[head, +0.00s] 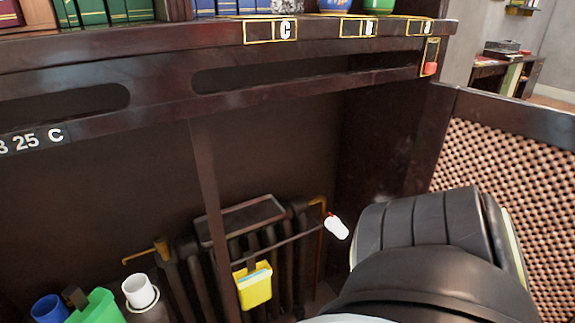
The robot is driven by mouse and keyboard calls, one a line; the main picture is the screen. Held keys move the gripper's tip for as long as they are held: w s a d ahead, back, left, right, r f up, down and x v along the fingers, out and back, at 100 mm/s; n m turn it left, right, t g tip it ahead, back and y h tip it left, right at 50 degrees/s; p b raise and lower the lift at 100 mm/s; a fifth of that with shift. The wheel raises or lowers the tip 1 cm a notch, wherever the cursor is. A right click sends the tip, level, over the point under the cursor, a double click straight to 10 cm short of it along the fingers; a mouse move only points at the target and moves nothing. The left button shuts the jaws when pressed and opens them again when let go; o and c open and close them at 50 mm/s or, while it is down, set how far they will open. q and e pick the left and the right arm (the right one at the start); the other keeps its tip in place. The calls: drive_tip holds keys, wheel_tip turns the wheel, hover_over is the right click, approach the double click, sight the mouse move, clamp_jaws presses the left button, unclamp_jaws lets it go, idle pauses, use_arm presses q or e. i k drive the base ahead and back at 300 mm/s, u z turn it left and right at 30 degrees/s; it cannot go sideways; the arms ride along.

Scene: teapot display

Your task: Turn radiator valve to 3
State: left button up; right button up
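A white radiator valve knob (336,227) sits at the right end of the dark radiator (285,258), by a brass pipe (318,203) with a small red part between them. The knob is tilted down to the right. Any numbers on it are too small to read, so I cannot tell its setting. A large dark link of my own arm fills the lower right, close to the right of the knob in the picture. Neither of my grippers shows in the head view.
A yellow container (253,287) hangs on the radiator's front. A dark shelf (160,60) runs above, and a narrow upright (207,190) stands before the recess. A white cup (139,290), green object (95,308) and blue cup (47,308) are lower left. A woven panel (500,165) bounds the right.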

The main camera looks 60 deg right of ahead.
sight(334, 225)
drive_tip(key=z, duration=2)
drive_tip(key=k, duration=1.3)
drive_tip(key=z, duration=0.2)
drive_tip(key=i, duration=0.65)
drive_tip(key=z, duration=0.5)
drive_tip(key=i, duration=0.8)
drive_tip(key=u, duration=0.85)
drive_tip(key=i, duration=0.45)
drive_tip(key=u, duration=0.55)
